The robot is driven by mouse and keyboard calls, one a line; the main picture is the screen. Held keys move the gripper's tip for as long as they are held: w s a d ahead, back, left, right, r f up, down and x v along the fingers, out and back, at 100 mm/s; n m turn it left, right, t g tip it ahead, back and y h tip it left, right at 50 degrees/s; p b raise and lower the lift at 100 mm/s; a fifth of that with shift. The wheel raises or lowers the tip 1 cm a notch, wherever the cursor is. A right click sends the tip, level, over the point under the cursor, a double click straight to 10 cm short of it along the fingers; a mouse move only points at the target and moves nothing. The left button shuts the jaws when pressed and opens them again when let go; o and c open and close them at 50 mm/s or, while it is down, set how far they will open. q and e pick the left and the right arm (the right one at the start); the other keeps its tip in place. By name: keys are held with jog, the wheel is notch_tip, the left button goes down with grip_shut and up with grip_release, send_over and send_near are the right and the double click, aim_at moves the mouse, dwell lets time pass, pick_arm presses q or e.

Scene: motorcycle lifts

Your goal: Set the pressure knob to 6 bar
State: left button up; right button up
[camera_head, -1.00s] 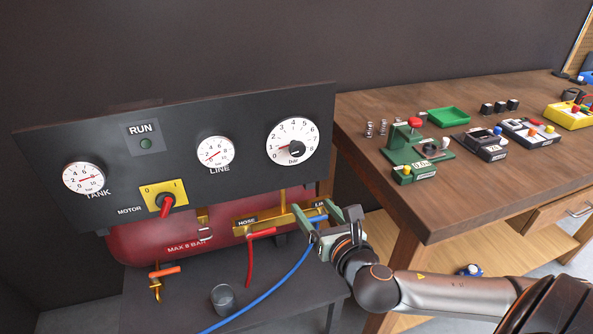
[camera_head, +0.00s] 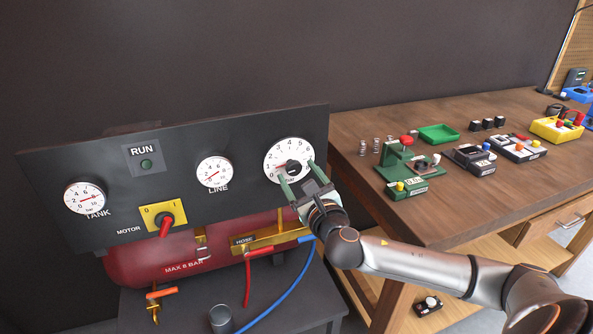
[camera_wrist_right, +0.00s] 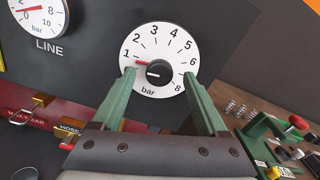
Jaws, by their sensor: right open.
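The pressure knob (camera_head: 293,167) is a small black knob at the centre of the round white dial (camera_head: 279,150), marked in bar, at the panel's right. In the right wrist view the knob (camera_wrist_right: 157,70) has a white mark on its face, and a red pointer beside it points left, just below the 1. My right gripper (camera_head: 298,173) is open in front of the dial. Its green fingers (camera_wrist_right: 159,75) stand on either side of the knob, with gaps to it. The left finger covers part of the dial's low end. My left gripper is out of view.
The black panel (camera_head: 120,215) also carries the line gauge (camera_head: 214,172), the tank gauge (camera_head: 85,198) and the red motor switch (camera_head: 166,225). A red tank (camera_head: 135,268) and hoses are below. The wooden bench (camera_head: 440,215) with several small devices stands to the right.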

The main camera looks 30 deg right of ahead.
jog(key=shift+x, duration=0.8)
grip_shut()
